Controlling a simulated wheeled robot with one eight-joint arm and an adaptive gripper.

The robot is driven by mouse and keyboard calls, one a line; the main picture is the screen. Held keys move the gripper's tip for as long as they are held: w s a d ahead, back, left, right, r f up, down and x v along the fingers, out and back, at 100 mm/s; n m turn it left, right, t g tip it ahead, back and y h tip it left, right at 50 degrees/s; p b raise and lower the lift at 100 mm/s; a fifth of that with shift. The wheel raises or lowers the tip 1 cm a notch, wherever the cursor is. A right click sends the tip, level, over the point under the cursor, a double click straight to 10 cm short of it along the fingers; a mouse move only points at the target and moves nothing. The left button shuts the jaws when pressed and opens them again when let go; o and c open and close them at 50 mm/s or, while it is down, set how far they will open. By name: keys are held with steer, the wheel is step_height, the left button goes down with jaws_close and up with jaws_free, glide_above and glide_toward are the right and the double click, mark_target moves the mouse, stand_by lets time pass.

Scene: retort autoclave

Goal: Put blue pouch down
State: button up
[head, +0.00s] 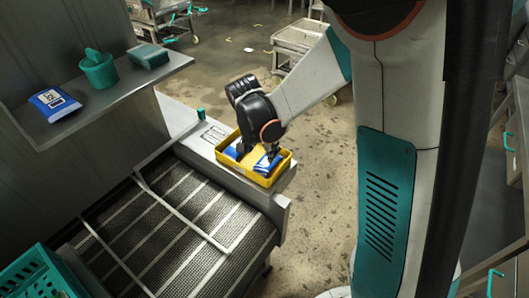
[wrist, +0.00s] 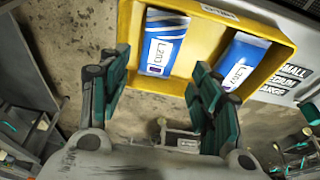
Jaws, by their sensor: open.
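Two blue-and-white pouches lie side by side in a yellow tray (head: 266,181), which also shows in the wrist view (wrist: 128,28). In the wrist view, the left pouch (wrist: 163,45) appears between my fingers, and the right pouch (wrist: 242,60) is beside the right finger. My gripper (head: 262,150) is over the tray in the head view and partly hides the pouches. In the wrist view my gripper (wrist: 160,68) is open, its fingers wide apart, with nothing held. Another blue pouch (head: 55,103) lies on the steel shelf at the left.
The tray sits on a steel ledge (head: 207,145) beside a mesh conveyor (head: 170,235). A green cup (head: 98,71) and a green block (head: 148,56) stand on the shelf. A green crate (head: 38,275) is at the lower left. Size labels (wrist: 295,80) show beside the tray.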

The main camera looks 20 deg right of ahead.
steer(key=s+r+n+t+y, duration=0.1)
steer(key=s+r+n, duration=0.2)
steer(key=s+r, duration=0.3)
steer(key=s+r+n+t, duration=0.1)
steer(key=s+r+n, duration=0.15)
steer(key=r, duration=0.55)
steer(key=s+r+n+t+y, duration=0.1)
steer(key=s+r+n+t, duration=0.2)
steer(key=s, duration=0.9)
steer(key=shift+d+r+n+y+p, duration=0.3)
steer(key=shift+d+r+n+p, duration=0.15)
steer(key=shift+n, duration=0.7)
steer(key=shift+c, duration=0.3)
